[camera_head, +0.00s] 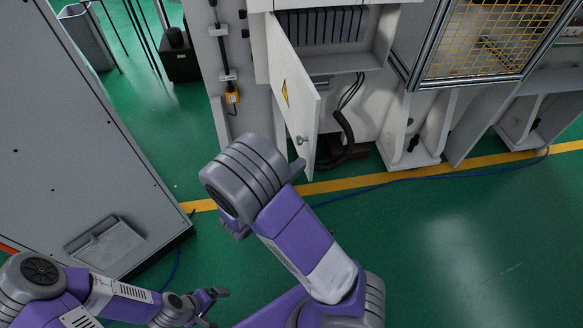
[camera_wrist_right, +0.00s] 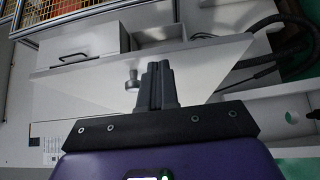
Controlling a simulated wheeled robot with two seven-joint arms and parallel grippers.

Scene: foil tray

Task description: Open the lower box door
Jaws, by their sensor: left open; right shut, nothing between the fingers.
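A small metal handle (camera_head: 301,140) sits near the door's lower edge. In the right wrist view the door (camera_wrist_right: 212,62) spans the middle, and its handle (camera_wrist_right: 132,80) is just left of my fingers. My right gripper (camera_wrist_right: 158,70) is shut and empty, close to the door; whether it touches cannot be told. My left gripper (camera_head: 217,296) is open, low at the left, away from the door.
A large grey cabinet (camera_head: 80,150) stands at the left. Dark cables (camera_head: 347,125) hang below the box. A machine with a yellow mesh guard (camera_head: 490,40) is at the upper right. A blue cable (camera_head: 430,178) lies along the yellow floor line. Green floor at the lower right is clear.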

